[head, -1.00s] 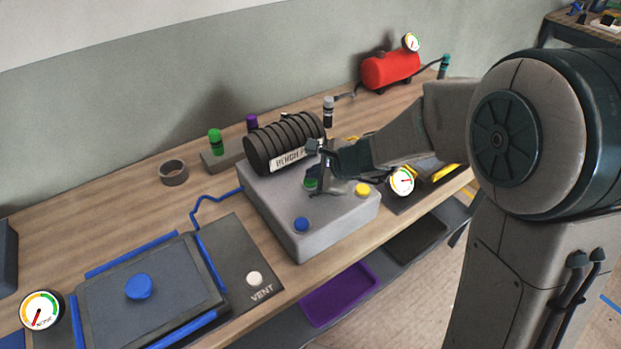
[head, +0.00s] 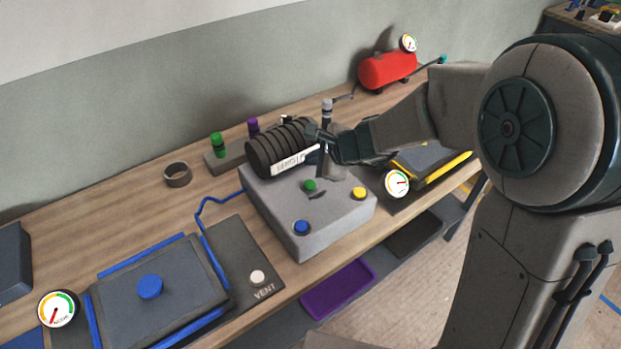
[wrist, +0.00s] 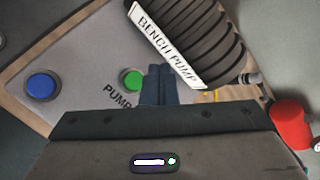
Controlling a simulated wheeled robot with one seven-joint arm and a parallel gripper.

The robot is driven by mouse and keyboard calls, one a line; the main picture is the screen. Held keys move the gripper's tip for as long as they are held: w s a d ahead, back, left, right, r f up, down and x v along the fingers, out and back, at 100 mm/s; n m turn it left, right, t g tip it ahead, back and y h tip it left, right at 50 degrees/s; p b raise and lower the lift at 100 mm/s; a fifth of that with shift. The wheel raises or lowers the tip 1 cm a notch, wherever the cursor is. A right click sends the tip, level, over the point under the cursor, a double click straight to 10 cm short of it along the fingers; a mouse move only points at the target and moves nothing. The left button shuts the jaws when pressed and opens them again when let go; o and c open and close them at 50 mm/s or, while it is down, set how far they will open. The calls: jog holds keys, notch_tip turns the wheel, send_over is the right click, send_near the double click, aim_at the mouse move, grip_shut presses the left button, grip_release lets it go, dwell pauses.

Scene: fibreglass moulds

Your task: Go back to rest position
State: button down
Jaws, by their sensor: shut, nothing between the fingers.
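My gripper (head: 318,138) is above the grey bench pump box (head: 283,213), beside the black ribbed pump cylinder (head: 262,155) with its white label. In the wrist view my gripper (wrist: 157,75) is shut and empty, its fingertips close together in front of the label (wrist: 165,40). The green button (head: 309,186) on the box is uncovered in the head view; in the wrist view the green button (wrist: 133,79) shows just left of the fingers. The blue button (head: 301,227) and yellow button (head: 359,193) are also on the box.
A blue-edged mould (head: 165,285) with a VENT knob (head: 257,277) and a gauge (head: 57,309) lies to the left. A yellow-edged mould (head: 432,158) with a gauge (head: 397,184) lies to the right. A red tank (head: 387,70) stands behind. Purple tray (head: 338,288) is on the lower shelf.

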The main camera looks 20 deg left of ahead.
jog(key=s+d+r+n+h, duration=0.3)
jog(key=s+d+n, duration=0.4)
jog(key=d, duration=0.7)
jog(key=s+d+r+n+h, duration=0.4)
jog(key=s+d+n, duration=0.3)
jog(key=s+d, duration=0.4)
jog(key=d, duration=0.2)
jog(key=shift+s+d+n+g+h, duration=0.3)
jog(key=shift+s+d+g, duration=0.05)
jog(key=shift+d+g, duration=0.05)
jog(key=shift+r, duration=0.1)
